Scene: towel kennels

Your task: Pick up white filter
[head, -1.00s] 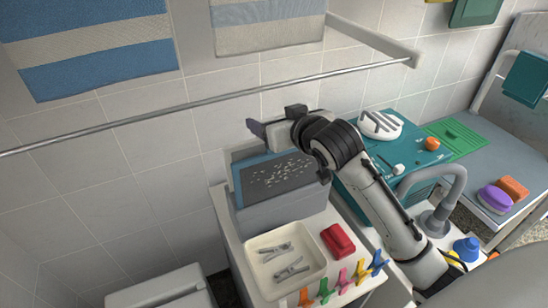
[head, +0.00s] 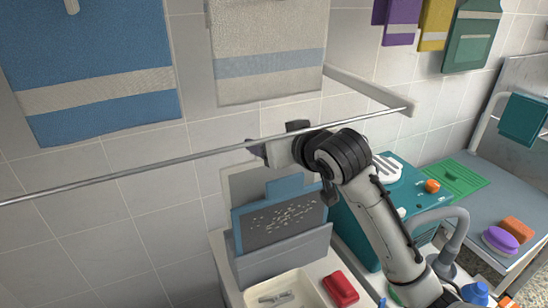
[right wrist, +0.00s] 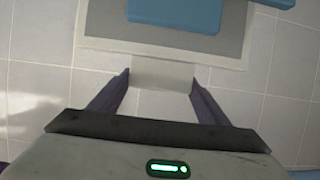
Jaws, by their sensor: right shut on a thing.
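The white filter is a pale-framed panel with a grey middle. In the right wrist view, the filter (right wrist: 95,42) has a tab that sits between the fingers of my right gripper (right wrist: 160,88), which is shut on it. In the head view the filter (head: 238,186) hangs below my right gripper (head: 262,149), behind a blue-framed dark panel with pale specks (head: 283,217). That panel covers part of the filter, so I cannot see its lower edge. The panel stands in a grey box (head: 285,255). My left gripper is not in view.
A metal rail (head: 130,172) crosses the wall close to my right gripper, with towels (head: 95,70) hanging above it. A teal unit (head: 355,235) stands right of the box. A cream tray (head: 305,282) and a red block (head: 341,289) are in front.

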